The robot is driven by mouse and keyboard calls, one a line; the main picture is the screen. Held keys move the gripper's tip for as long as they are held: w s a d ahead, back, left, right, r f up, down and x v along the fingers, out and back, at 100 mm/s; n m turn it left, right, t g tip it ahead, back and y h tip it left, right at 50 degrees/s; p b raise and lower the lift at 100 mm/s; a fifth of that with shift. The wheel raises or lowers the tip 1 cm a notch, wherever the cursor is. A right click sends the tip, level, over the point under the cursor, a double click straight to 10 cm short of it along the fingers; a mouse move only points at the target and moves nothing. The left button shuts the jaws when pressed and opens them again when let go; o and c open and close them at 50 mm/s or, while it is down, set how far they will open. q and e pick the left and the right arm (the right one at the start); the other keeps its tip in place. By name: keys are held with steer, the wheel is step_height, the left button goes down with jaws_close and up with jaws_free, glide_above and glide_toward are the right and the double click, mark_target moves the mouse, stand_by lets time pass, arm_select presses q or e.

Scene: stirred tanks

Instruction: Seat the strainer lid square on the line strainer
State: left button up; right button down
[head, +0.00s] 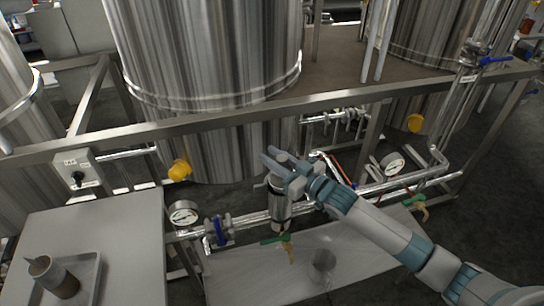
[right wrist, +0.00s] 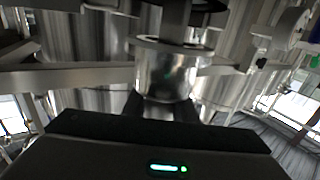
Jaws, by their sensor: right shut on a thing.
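The line strainer (head: 280,209) is an upright steel cylinder with a dark band near its top, set in the front pipe run in the head view. My right gripper (head: 285,168) is right above it, shut on the strainer lid (right wrist: 168,75). In the right wrist view the lid is a shiny steel cylinder with a wider flange, held in front of the gripper's dark body. A dark column and black ring (right wrist: 205,5) lie beyond the flange. In the head view the fingers mostly hide the lid. I cannot tell whether lid and strainer touch or are square. My left gripper is not in view.
A steel frame rail (head: 250,116) and a large tank (head: 215,60) are close behind the gripper. A gauge (head: 184,214), a blue-handled valve (head: 218,232) and a green-handled valve (head: 278,239) flank the strainer. A side table (head: 125,225) with a tray and a cup (head: 52,276) stands at left.

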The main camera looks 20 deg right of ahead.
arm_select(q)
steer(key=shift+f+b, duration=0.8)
arm_select(e)
steer(key=shift+f, duration=1.4)
steer(key=c, duration=1.4)
jaws_free()
steer(key=shift+o, duration=0.2)
steer(key=shift+f, duration=0.15)
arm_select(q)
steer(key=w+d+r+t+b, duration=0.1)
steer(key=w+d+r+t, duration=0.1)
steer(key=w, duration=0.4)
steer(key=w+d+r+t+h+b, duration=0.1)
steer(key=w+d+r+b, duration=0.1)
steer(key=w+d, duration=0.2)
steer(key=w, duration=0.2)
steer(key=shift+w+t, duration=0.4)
arm_select(e)
steer(key=v, duration=1.7)
steer(key=shift+s, duration=0.25)
